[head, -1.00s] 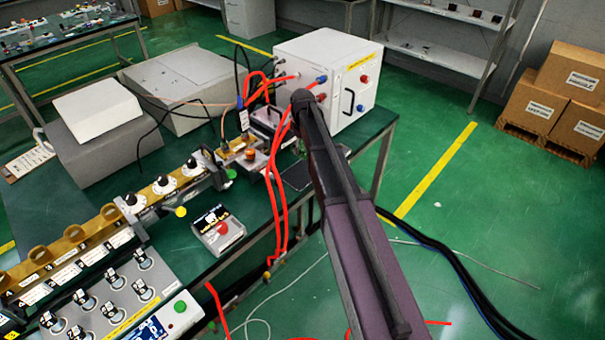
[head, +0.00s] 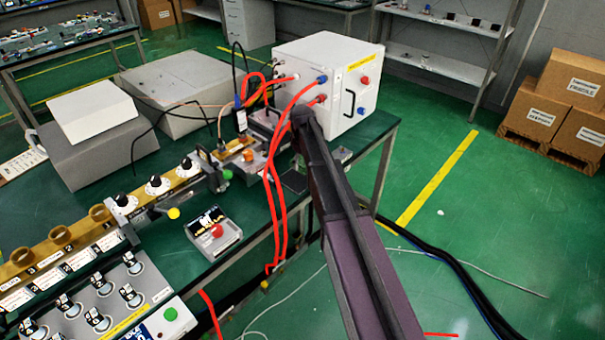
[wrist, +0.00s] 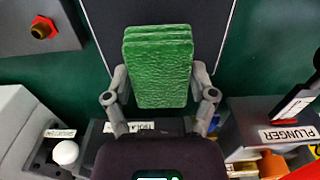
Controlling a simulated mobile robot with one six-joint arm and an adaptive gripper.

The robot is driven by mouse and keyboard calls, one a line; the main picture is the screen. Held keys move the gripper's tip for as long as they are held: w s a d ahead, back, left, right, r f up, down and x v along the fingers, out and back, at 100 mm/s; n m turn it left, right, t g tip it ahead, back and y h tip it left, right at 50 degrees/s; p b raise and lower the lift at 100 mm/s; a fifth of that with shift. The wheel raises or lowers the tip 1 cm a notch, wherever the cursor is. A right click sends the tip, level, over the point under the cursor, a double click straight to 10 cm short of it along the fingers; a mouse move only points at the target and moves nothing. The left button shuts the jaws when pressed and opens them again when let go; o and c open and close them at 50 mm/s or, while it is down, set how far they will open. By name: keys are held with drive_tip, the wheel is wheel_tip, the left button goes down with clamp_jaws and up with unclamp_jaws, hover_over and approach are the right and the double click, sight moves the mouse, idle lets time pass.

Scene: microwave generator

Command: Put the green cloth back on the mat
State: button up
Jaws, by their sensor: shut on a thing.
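The green cloth (wrist: 158,60) is a folded, layered block in the wrist view. My gripper (wrist: 160,82) is shut on it, with one finger on each side. The mat (wrist: 105,20) is a dark grey sheet with pale edges, beyond and partly behind the cloth. I cannot tell how high the cloth is above it. In the head view a dark part of the mat (head: 295,182) shows on the green bench beside my arm. My arm hides the cloth and the fingers there.
A white generator box (head: 325,75) stands behind my arm. Red cables (head: 272,190) loop down at the left. A grey unit with a red button (head: 214,231) sits nearer. In the wrist view a block labelled PLUNGER (wrist: 285,134) is at the right and a white knob (wrist: 65,152) at the left.

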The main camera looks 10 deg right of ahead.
sight(302, 176)
drive_tip(key=shift+f, duration=0.15)
drive_tip(key=shift+f+b, duration=1.75)
drive_tip(key=shift+b, duration=0.1)
drive_tip(key=shift+f, duration=0.2)
drive_tip(key=o, duration=0.9)
drive_tip(key=shift+r, duration=0.15)
wheel_tip(302, 176, up, 12)
drive_tip(key=p, duration=1.2)
drive_tip(key=shift+r, duration=0.1)
